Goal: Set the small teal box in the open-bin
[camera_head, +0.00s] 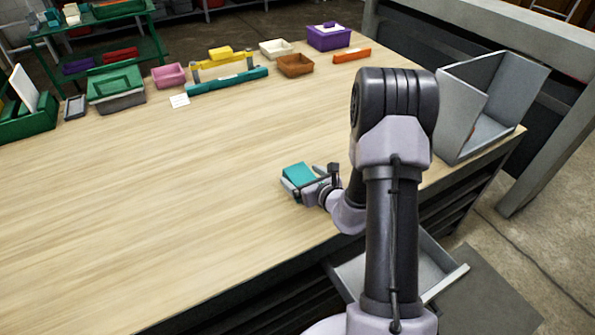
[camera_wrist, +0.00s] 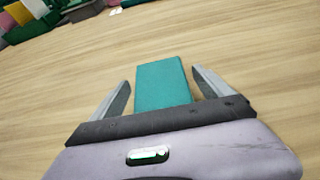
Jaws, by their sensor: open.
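The small teal box (camera_head: 298,174) lies on the wooden workbench near its front edge. In the wrist view the teal box (camera_wrist: 161,84) sits between the two fingers of my gripper (camera_wrist: 160,80). A strip of wood shows between the box and each finger, so the gripper is open and not clamping it. In the head view my gripper (camera_head: 311,184) is low at the bench top, partly hidden by my arm. A grey open-topped bin (camera_head: 487,112) with tall sides stands at the right end of the bench; its inside looks mostly empty.
Small bins and boxes line the back of the bench, including a pink bin (camera_head: 168,75), a brown bin (camera_head: 295,65) and a purple box (camera_head: 329,37). A grey open drawer or tray (camera_head: 440,264) is below the front edge. The middle of the bench is clear.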

